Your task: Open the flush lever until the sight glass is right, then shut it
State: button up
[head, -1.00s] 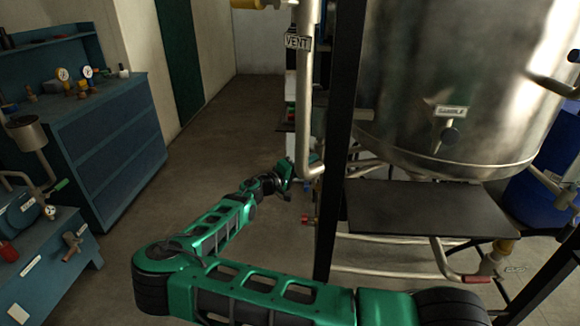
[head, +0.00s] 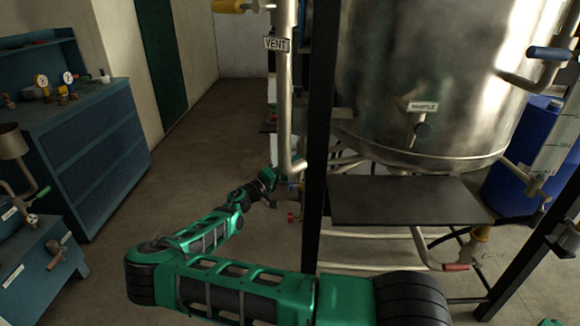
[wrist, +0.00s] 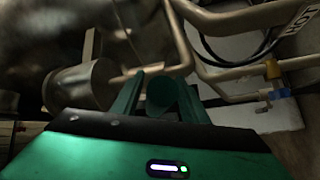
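My gripper (head: 275,178) reaches to the foot of the vent pipe in the head view, where its fingers are small and partly hidden. In the wrist view my gripper (wrist: 160,92) has its two fingers apart, with a dark green rounded piece (wrist: 162,93) between them. This may be a lever grip; I cannot tell whether the fingers press on it. No label naming the flush lever is readable. A pale upright strip with marks (head: 556,140), perhaps the sight glass, stands at the right of the head view; its level is not readable.
The steel tank (head: 430,70) fills the upper right, above a dark shelf (head: 405,202). A black post (head: 318,130) and the vent pipe (head: 284,110) stand close to my arm. A red-handled lever (head: 458,267) sits lower right. Blue cabinets (head: 85,150) line the left; the floor between is clear.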

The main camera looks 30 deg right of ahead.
jog(key=shift+r, duration=0.1)
jog(key=v, duration=1)
jog(key=shift+a, duration=0.4)
